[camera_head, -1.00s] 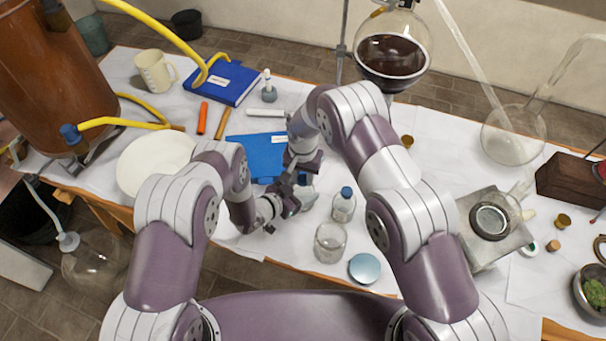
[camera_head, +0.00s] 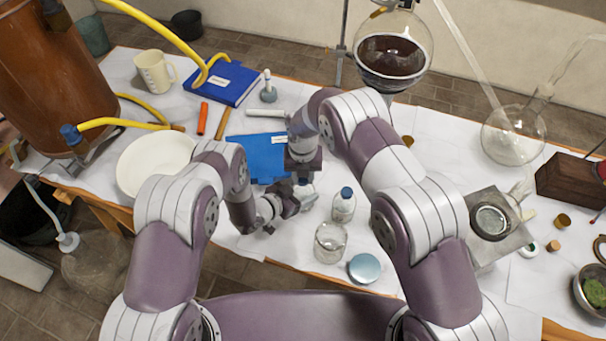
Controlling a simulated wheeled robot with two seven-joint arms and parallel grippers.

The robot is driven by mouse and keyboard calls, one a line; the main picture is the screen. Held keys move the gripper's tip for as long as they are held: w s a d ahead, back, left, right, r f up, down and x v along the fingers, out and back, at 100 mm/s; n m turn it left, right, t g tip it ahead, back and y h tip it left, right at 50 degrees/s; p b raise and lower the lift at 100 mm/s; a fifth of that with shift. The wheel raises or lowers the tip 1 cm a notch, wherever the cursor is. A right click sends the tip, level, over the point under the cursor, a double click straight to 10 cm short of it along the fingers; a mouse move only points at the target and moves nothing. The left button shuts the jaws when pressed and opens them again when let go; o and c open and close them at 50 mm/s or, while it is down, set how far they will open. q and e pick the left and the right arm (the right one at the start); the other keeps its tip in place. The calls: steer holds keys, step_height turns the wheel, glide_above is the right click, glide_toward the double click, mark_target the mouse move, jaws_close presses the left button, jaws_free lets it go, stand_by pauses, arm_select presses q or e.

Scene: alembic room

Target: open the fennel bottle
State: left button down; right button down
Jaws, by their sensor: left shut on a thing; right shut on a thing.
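A small clear bottle (camera_head: 307,199), which I take to be the fennel bottle, stands at the table's front edge, mostly hidden by my grippers. Its label cannot be read. My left gripper (camera_head: 290,203) reaches in from the left and is shut on the bottle's body. My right gripper (camera_head: 303,180) points down from above and is shut at the bottle's top, on what appears to be its cap; the cap itself is hidden. I cannot tell whether the cap is apart from the bottle.
A similar blue-capped bottle (camera_head: 343,205) stands close on the right. An open glass jar (camera_head: 330,243) and a light-blue lid (camera_head: 364,268) sit near the front edge. A blue folder (camera_head: 254,155) lies behind the grippers, and a white bowl (camera_head: 150,166) is left.

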arm_select(q)
steer(key=shift+d, duration=0.1)
arm_select(e)
steer(key=shift+a, duration=0.1)
steer(key=c, duration=0.8)
jaws_free()
